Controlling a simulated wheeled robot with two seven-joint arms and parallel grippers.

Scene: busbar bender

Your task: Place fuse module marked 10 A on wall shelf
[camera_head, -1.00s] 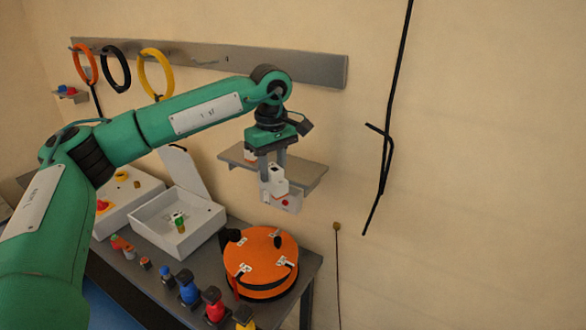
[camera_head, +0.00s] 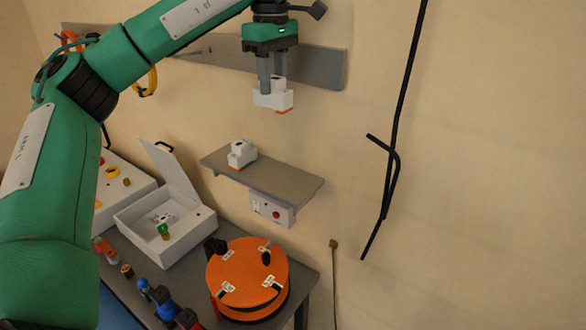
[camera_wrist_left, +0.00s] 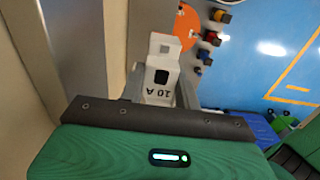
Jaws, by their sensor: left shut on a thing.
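My left gripper (camera_head: 271,88) is shut on a white fuse module (camera_head: 272,97). It holds the module in the air, high above the wall shelf and in front of the wall rail. In the left wrist view the module (camera_wrist_left: 161,75) sits between the fingers and its face reads "10 A". The grey wall shelf (camera_head: 290,184) is below the gripper. A second white module (camera_head: 241,153) with an orange base stands on the shelf's left end; its marking is too small to read. The right gripper is not in view.
A white box with a red button (camera_head: 272,209) is under the shelf. An orange reel (camera_head: 245,275) and an open white box (camera_head: 190,236) stand on the bench below. A black cable (camera_head: 391,150) hangs to the right. The shelf's middle and right are clear.

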